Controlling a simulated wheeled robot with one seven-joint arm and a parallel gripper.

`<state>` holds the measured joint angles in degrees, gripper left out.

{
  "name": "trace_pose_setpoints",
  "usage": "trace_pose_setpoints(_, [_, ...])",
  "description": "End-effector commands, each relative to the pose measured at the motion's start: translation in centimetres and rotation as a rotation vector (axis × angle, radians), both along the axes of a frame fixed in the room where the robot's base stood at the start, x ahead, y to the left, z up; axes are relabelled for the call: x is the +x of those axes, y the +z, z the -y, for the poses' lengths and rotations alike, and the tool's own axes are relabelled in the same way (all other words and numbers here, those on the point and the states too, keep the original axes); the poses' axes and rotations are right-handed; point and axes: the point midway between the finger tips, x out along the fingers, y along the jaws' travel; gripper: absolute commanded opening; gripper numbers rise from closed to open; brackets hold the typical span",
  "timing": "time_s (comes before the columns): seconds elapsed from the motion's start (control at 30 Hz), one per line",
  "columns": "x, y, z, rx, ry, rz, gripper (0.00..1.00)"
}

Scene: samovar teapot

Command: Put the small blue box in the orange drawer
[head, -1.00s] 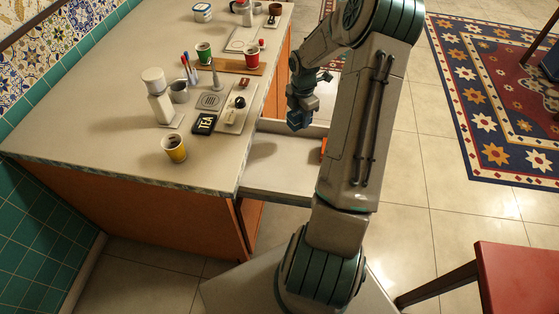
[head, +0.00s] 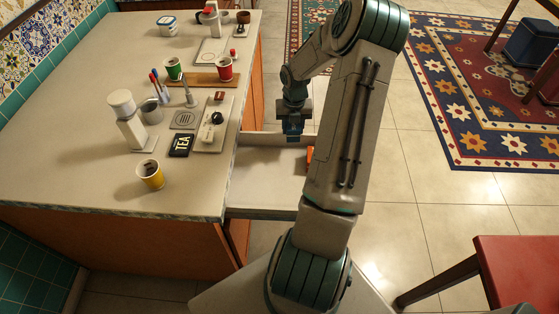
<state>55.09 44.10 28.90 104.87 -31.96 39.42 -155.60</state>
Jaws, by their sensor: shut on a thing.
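The orange drawer (head: 265,160) is pulled out from the counter's right side. Its pale inside shows no object in the visible part, and a bit of its orange front (head: 309,155) shows beside my arm. My gripper (head: 293,136) points down over the far part of the drawer. It is shut on the small blue box (head: 293,129), of which only a small blue patch shows between the fingers. The gap between the box and the drawer floor is hard to judge.
The counter (head: 80,130) beside the drawer holds a yellow cup (head: 150,174), a black TEA tin (head: 181,145), a white bottle (head: 127,120) and several other items. A red table (head: 515,262) stands at the lower right. My arm hides the drawer's right end.

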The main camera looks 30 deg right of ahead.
Motion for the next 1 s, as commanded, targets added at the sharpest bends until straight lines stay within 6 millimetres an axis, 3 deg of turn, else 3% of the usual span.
trace_pose_setpoints(0.1, [-1.3, -1.7, -2.7, 0.001, 0.004, -0.003, 0.17])
trace_pose_setpoints(0.3, [-2.8, -3.7, -5.4, -0.002, 0.0, -0.001, 0.17])
trace_pose_setpoints(0.5, [-3.2, -4.7, -6.1, 0.0, -0.005, 0.0, 0.17])
trace_pose_setpoints(0.77, [-3.1, -8.1, -6.1, 0.0, -0.006, 0.0, 0.17])
trace_pose_setpoints(1.0, [-3.1, -8.2, -6.0, -0.001, -0.007, 0.002, 0.17])
